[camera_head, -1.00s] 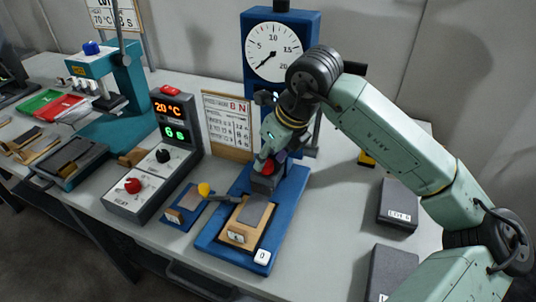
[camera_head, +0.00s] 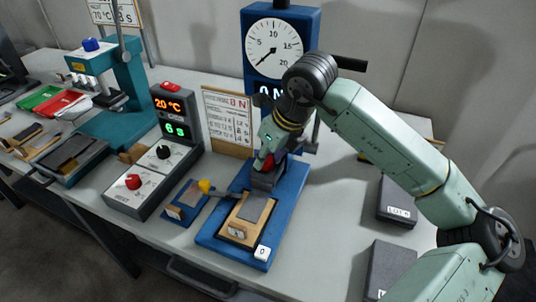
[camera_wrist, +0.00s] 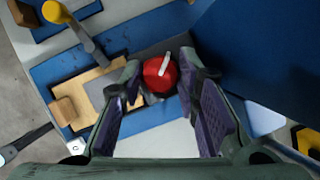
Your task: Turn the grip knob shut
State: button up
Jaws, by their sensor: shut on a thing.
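The grip knob (camera_head: 268,162) is red and sits on a dark clamp (camera_head: 268,181) on the blue base of the dial stand. In the wrist view the knob (camera_wrist: 159,74) shows a white line across its top, tilted slightly off the picture's vertical. My gripper (camera_head: 266,157) reaches down over the knob from the upper right. In the wrist view my gripper (camera_wrist: 160,77) has its fingers on both sides of the knob and is shut on it. The fingers partly hide the clamp.
A wooden block with a grey strip (camera_head: 256,206) lies in front of the clamp. A yellow-ended lever (camera_head: 206,186) stands left of it. The blue dial stand (camera_head: 312,35) rises behind. Dark boxes (camera_head: 397,201) lie right, below my arm. A control box (camera_head: 150,180) stands left.

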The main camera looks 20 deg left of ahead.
jog(key=shift+f+m+b, duration=0.2)
jog(key=shift+m+b, duration=0.3)
jog(key=shift+b, duration=0.55)
jog(key=shift+r+m+t, duration=0.15)
jog(key=shift+m+t, duration=0.15)
jog(key=shift+r, duration=0.1)
jog(key=o, duration=0.9)
jog(key=v, duration=1.2)
jog(key=shift+s+a, duration=0.1)
